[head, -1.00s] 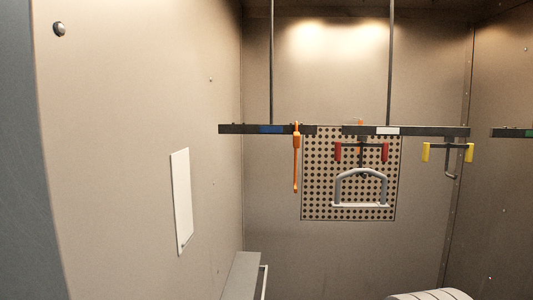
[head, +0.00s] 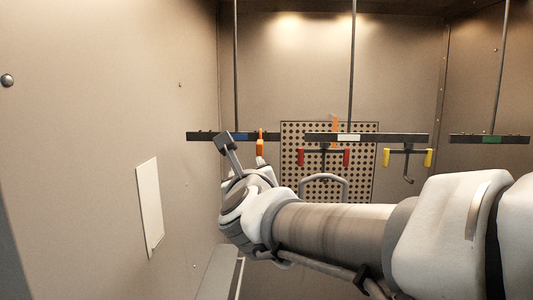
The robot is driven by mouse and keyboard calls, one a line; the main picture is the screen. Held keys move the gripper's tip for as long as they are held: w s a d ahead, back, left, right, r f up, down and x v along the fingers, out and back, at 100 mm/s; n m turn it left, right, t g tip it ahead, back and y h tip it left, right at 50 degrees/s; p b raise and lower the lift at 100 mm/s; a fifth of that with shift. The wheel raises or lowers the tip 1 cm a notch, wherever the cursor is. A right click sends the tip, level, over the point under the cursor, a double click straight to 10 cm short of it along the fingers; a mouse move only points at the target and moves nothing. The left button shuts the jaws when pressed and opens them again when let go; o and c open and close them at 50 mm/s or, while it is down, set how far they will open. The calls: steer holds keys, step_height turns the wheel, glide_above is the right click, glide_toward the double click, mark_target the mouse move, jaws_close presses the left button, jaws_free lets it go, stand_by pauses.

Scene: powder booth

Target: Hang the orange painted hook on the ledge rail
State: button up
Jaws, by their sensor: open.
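An orange hook (head: 260,142) hangs upright from the left rail with a blue label (head: 207,136). Its lower part is hidden behind my gripper. My gripper (head: 241,150) is open, at the left end of my arm, just below and in front of the left rail. One finger shows to the left of the hook; the other seems to be near its lower end. Whether the gripper touches the hook cannot be told. A second small orange piece (head: 335,128) shows behind the middle rail (head: 384,139). I cannot tell which rail is the ledge rail.
A rail with a green label (head: 470,139) is at the right. A perforated panel (head: 290,185) is on the back wall. A grey shelf (head: 222,270) stands below.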

mark_target(259, 150)
steer(key=w+m+h, duration=0.1)
steer(key=w+m, duration=0.1)
steer(key=w, duration=0.2)
steer(key=w+d+m+p, duration=0.1)
steer(key=w, duration=0.3)
steer(key=w+d+m+h, duration=0.1)
steer(key=w+m, duration=0.1)
steer(key=w, duration=0.1)
steer(key=shift+w+r+m+h, duration=0.3)
steer(key=shift+w+r, duration=0.2)
steer(key=shift+w, duration=0.45)
jaws_close()
